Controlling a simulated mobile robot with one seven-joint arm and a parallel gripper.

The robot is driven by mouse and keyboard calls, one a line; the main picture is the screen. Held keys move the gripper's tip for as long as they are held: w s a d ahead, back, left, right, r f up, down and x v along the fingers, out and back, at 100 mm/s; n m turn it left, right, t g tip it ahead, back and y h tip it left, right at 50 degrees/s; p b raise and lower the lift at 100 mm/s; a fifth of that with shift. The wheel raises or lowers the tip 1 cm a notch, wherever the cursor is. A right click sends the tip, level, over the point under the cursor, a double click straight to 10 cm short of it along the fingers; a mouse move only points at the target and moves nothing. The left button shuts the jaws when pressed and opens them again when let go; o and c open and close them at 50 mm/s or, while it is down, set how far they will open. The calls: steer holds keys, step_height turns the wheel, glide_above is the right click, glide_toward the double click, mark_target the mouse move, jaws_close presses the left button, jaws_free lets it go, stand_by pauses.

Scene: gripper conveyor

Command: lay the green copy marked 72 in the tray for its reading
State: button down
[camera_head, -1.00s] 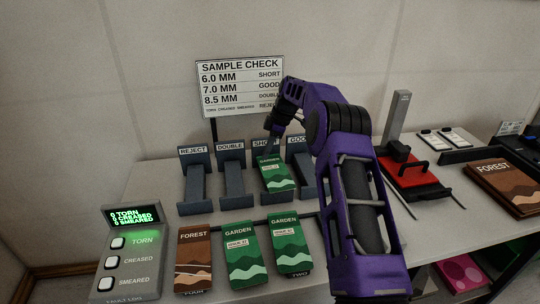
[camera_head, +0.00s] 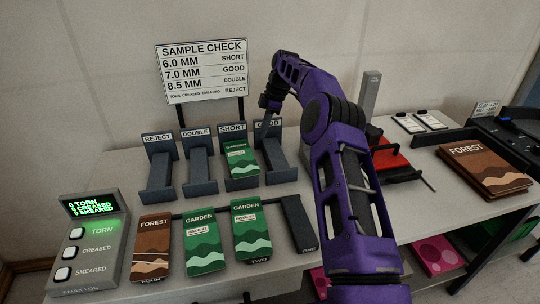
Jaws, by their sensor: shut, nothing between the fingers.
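A green copy (camera_head: 241,159) lies in the tray labelled SHORT (camera_head: 233,129). Two more green copies titled GARDEN, one at the left (camera_head: 204,240) and one at the right (camera_head: 251,231), lie in the front rack. The numbers on the green copies are too small to read, so I cannot tell which is marked 72. My gripper (camera_head: 268,104) is shut and empty, at the back by the top of the tray labelled GOOD (camera_head: 282,175), apart from the green copies. Its fingertips are small and dark.
Trays REJECT (camera_head: 160,172) and DOUBLE (camera_head: 199,172) are empty. A brown FOREST copy (camera_head: 152,247) lies at the left of the front rack; its rightmost slot (camera_head: 299,222) is empty. The sample check sign (camera_head: 201,70) stands behind. The fault log box (camera_head: 88,250) is at left.

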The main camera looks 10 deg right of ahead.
mark_target(253, 157)
steer(key=x, duration=0.3)
steer(key=d+x, duration=0.1)
steer(key=x, duration=0.2)
steer(key=b+x, duration=0.1)
steer(key=x, duration=0.2)
steer(key=shift+f, duration=0.55)
steer(key=shift+a, duration=1.15)
steer(key=shift+d, duration=0.1)
